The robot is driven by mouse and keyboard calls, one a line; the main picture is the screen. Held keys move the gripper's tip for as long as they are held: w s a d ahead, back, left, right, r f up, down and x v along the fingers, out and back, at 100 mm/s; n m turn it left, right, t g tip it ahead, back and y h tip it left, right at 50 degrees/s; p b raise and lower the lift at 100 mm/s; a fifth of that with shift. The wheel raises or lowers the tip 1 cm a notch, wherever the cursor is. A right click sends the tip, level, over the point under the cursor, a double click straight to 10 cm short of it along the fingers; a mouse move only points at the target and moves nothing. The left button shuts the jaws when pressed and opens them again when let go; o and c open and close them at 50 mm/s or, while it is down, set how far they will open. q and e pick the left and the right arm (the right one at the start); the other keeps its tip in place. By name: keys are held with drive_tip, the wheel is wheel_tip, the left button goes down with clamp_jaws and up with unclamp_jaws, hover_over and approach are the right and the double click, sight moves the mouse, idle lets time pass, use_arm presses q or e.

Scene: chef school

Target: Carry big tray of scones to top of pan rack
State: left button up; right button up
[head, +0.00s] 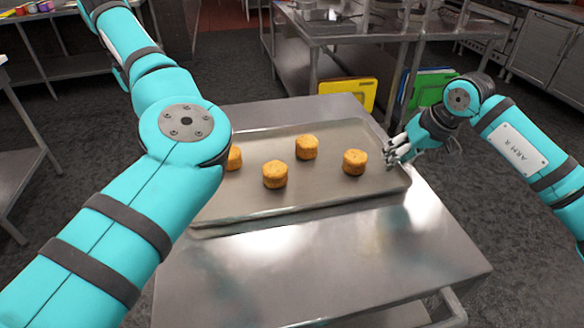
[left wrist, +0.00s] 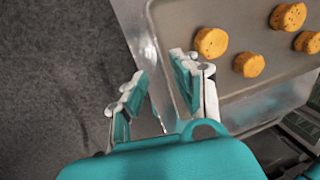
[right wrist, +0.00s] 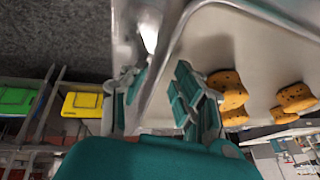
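The big metal tray (head: 325,188) lies flat on a steel-topped table (head: 320,265). Several round golden scones (head: 275,174) stand on it, spaced apart. My right gripper (head: 396,153) is at the tray's right edge. In the right wrist view its fingers (right wrist: 155,98) are apart, with the tray rim running between them. My left gripper is hidden behind my left arm in the head view. In the left wrist view its fingers (left wrist: 160,92) are apart at the tray's edge, one on the tray side and one outside. I cannot make out a pan rack for certain.
A steel work table (head: 345,30) with shelves stands behind. A yellow board (head: 347,94) and a green board (head: 430,88) stand at its near side. Another steel table (head: 20,150) is at the left. Dark floor (head: 500,225) is open at the right.

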drive_tip(key=shift+r, duration=0.15)
use_arm(q)
drive_tip(key=shift+a+r, duration=0.1)
drive_tip(key=shift+r, duration=0.45)
use_arm(e)
drive_tip(key=v, duration=1.1)
drive_tip(key=shift+s+r, duration=0.25)
drive_tip(key=shift+d, duration=0.15)
